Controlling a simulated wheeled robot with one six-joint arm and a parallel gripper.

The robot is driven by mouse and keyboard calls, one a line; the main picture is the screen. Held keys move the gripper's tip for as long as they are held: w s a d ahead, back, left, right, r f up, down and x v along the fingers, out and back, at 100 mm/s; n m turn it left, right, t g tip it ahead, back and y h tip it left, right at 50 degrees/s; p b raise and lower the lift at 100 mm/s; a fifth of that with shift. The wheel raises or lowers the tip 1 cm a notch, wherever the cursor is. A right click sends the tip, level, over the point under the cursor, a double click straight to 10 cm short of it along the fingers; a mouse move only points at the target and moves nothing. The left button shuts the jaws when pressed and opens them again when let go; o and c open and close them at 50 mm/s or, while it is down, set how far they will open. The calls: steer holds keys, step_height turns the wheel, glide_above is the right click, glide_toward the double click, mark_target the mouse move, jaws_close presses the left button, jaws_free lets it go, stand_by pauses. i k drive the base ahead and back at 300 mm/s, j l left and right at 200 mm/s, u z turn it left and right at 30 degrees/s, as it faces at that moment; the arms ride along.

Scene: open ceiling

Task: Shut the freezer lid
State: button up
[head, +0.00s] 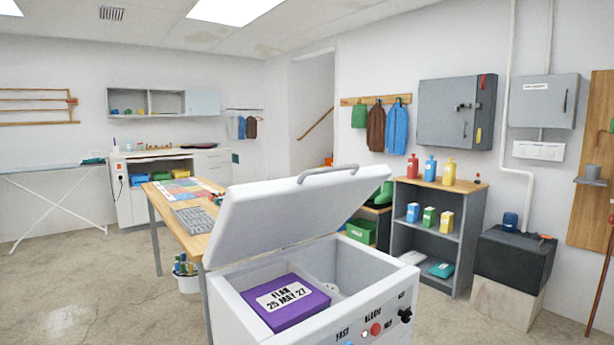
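The white chest freezer (234,300) stands close in front of me at the lower middle of the head view. Its lid (280,212) is raised and tilted, with a grey handle (327,173) on its upper edge. Inside lies a purple box (287,303) with a white label reading "FLAN 25 MAY 27". Another pale thing inside is partly hidden. The front panel has coloured lights, a red button (376,329) and a black knob (405,315). My gripper is not in view.
A wooden table (178,215) with a keyboard stands behind the freezer on the left. A grey shelf (440,235) with bottles and boxes stands at the right, beside a black box (512,258) on a pale block. An ironing board (50,175) stands far left. Floor (80,285) at left is clear.

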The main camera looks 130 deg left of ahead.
mark_target(257, 219)
steer(key=u, duration=3.8)
